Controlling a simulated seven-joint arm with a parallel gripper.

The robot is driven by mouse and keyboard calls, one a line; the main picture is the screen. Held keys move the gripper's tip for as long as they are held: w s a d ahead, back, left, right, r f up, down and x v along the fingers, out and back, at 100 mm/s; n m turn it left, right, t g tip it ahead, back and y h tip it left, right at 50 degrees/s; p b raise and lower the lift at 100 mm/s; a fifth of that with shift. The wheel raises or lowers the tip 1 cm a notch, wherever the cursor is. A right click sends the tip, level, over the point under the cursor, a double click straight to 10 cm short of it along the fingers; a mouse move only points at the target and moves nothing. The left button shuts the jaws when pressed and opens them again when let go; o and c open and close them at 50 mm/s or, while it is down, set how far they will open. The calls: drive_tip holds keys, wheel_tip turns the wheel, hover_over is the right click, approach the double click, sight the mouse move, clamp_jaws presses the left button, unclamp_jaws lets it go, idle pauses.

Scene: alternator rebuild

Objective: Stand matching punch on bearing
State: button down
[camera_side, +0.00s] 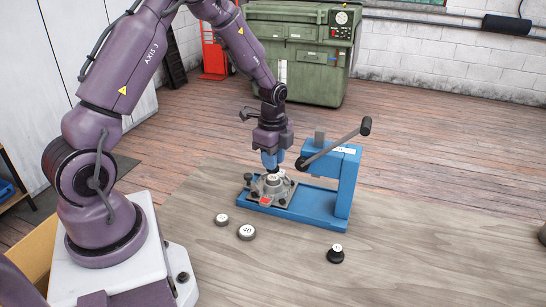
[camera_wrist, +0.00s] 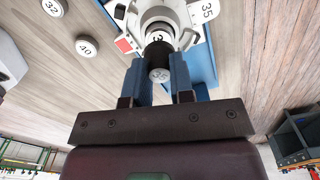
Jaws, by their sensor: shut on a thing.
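My gripper (camera_side: 271,166) points down over the blue press's base, its blue fingers shut on a dark, round-stemmed punch (camera_wrist: 159,73). In the wrist view, the stem sits between the fingers. A white face with a partly hidden number lies just past it. The punch is over the middle of the light grey housing (camera_wrist: 193,18), which has a tag reading 35. The bearing is mostly hidden by the punch and fingers; I cannot tell whether the punch touches it. In the side view, the housing (camera_side: 283,190) sits on the press base.
The blue press (camera_side: 347,180) has its column and dark lever right of my gripper. Round pieces marked 32 (camera_wrist: 53,7) and 40 (camera_side: 246,232) lie on the table in front. A black-based piece (camera_side: 336,255) stands front right.

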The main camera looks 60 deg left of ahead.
drive_tip(key=shift+r, duration=0.35)
drive_tip(key=shift+f, duration=0.4)
idle(0.9)
drive_tip(key=shift+f, duration=1.05)
idle(0.7)
drive_tip(key=c, duration=0.9)
unclamp_jaws()
drive_tip(key=shift+f, duration=0.1)
drive_tip(key=shift+r, duration=4.05)
